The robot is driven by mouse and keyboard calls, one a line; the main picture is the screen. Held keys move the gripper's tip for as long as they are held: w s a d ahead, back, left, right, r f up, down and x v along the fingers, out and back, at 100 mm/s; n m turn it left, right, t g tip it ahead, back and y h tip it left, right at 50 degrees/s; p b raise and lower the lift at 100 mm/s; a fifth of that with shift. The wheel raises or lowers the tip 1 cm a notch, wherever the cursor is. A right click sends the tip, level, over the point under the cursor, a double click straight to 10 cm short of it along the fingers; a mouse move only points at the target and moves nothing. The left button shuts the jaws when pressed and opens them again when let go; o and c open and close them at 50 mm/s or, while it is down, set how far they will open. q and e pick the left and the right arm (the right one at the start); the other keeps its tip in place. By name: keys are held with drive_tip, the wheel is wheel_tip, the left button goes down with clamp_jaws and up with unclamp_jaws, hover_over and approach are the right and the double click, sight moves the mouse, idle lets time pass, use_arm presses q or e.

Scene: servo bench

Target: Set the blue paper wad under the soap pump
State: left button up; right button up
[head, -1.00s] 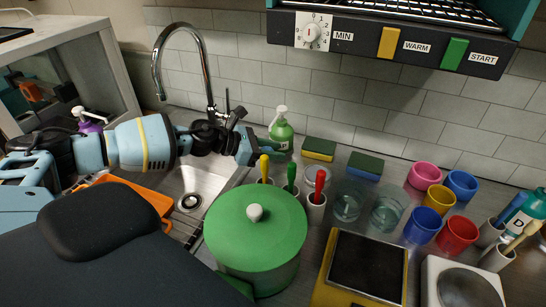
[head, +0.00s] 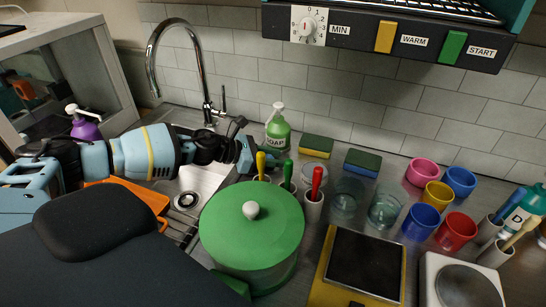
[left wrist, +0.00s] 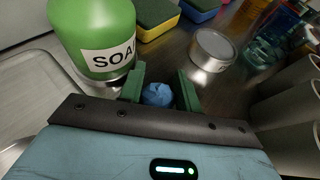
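The blue paper wad (left wrist: 157,95) is a small crumpled ball, seen in the left wrist view between the green fingers of my left gripper (left wrist: 160,88). The fingers stand apart, with a slight gap at the wad's right side. In the head view my left gripper (head: 246,160) is low over the counter, and the wad is not visible. The soap pump (head: 278,132) is a green bottle with a white pump head, just behind the gripper. In the left wrist view its labelled body (left wrist: 92,35) stands close left of the fingers. My right gripper is not visible.
A green-lidded pot (head: 252,235) and cups with coloured handles (head: 313,205) stand in front of the gripper. The sink (head: 200,185) is to the left. Sponges (head: 316,147), a round tin (left wrist: 212,48) and glasses (head: 385,207) are to the right.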

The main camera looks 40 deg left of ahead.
use_arm(q)
drive_tip(key=shift+o, duration=0.8)
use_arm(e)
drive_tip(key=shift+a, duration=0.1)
use_arm(q)
drive_tip(key=shift+r, duration=0.25)
drive_tip(key=v, duration=0.3)
drive_tip(key=b+v, duration=0.1)
drive_tip(key=v, duration=0.6)
drive_tip(key=shift+s+f, duration=0.1)
drive_tip(key=shift+f, duration=0.3)
drive_tip(key=shift+v, duration=1)
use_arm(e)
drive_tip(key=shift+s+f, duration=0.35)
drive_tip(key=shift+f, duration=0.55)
use_arm(q)
drive_tip(key=shift+r, duration=0.2)
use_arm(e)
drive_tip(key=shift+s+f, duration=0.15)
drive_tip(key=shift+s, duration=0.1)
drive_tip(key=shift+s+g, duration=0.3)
